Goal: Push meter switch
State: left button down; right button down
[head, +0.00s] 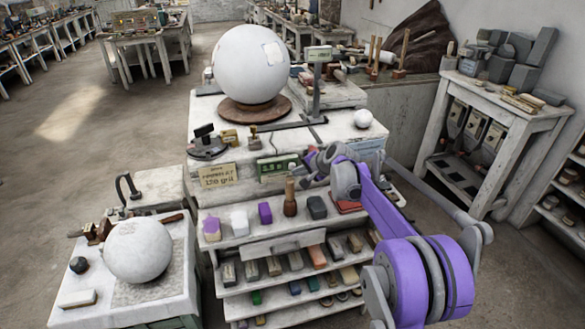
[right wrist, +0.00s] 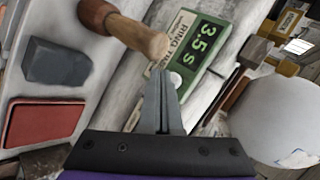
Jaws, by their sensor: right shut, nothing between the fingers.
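The meter is a green box with a digital display reading 3.5 s and the words "RING TAP" (right wrist: 193,45), large in the right wrist view. In the head view the meter (head: 274,168) is fixed on the front of the white plaster bench. A small round white knob (right wrist: 176,79), which looks like its switch, sits at the meter's lower end. My right gripper (head: 300,166) is shut and empty. Its fingertips (right wrist: 162,72) are right beside the knob in the picture; I cannot tell whether they touch it. My left gripper is not in view.
A wooden-handled tool (right wrist: 125,30) stands close to the fingers. A grey block (right wrist: 57,64) and a red block (right wrist: 42,122) lie on the shelf. A large white sphere (head: 250,65) stands on the bench. A smaller sphere (head: 138,251) rests on the left table.

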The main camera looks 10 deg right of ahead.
jog(key=shift+w, duration=0.35)
jog(key=shift+w, duration=0.55)
dwell(0.6)
jog(key=shift+s, duration=1)
jog(key=shift+s, duration=0.1)
